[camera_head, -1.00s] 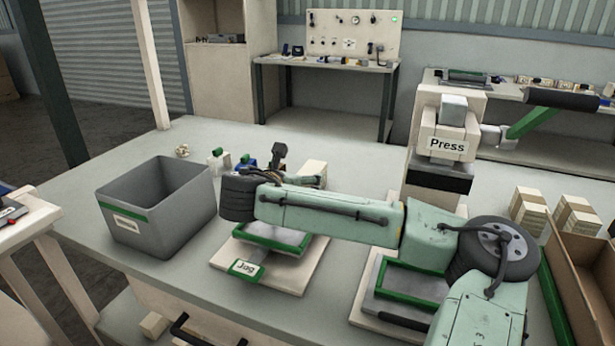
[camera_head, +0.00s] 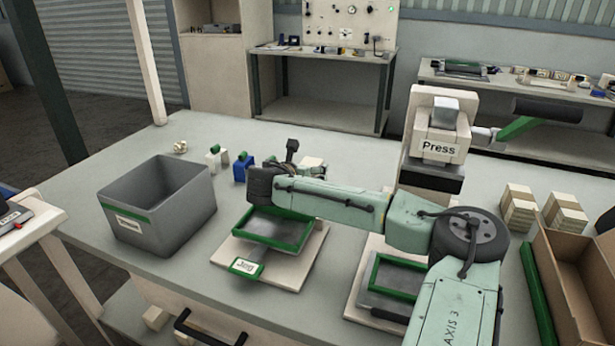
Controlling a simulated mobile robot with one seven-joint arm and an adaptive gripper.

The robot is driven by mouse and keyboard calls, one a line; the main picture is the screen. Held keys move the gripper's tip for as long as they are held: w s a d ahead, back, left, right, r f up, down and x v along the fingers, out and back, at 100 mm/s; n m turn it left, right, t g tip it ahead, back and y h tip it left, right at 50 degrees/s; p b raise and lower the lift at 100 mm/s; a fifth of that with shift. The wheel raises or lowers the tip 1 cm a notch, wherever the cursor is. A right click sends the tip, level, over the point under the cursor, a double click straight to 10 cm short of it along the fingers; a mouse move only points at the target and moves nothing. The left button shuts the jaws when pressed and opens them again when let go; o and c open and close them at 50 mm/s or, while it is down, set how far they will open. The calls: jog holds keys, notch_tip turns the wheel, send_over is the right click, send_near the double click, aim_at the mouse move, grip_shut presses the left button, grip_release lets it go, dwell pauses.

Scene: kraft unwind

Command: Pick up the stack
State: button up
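Two cream stacks of paper stand side by side on the right of the table, a left stack (camera_head: 519,208) and a right stack (camera_head: 564,212). A smaller cream block (camera_head: 313,166), perhaps another stack, shows partly behind my arm. My arm reaches leftward across the table, its dark wrist above the back of the green-rimmed Jog tray (camera_head: 272,231). My gripper is around the far side of the wrist, largely hidden by it. I cannot make out its fingers or whether they hold anything.
A grey bin (camera_head: 165,222) stands at the left. The Press (camera_head: 438,145) rises behind my arm, with a green-rimmed tray (camera_head: 397,275) in front. An open cardboard box (camera_head: 575,275) is at the right edge. Small blue (camera_head: 242,169) and white (camera_head: 216,156) items sit behind the bin.

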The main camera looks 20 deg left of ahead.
jog(key=shift+c, duration=0.6)
jog(key=c, duration=1.2)
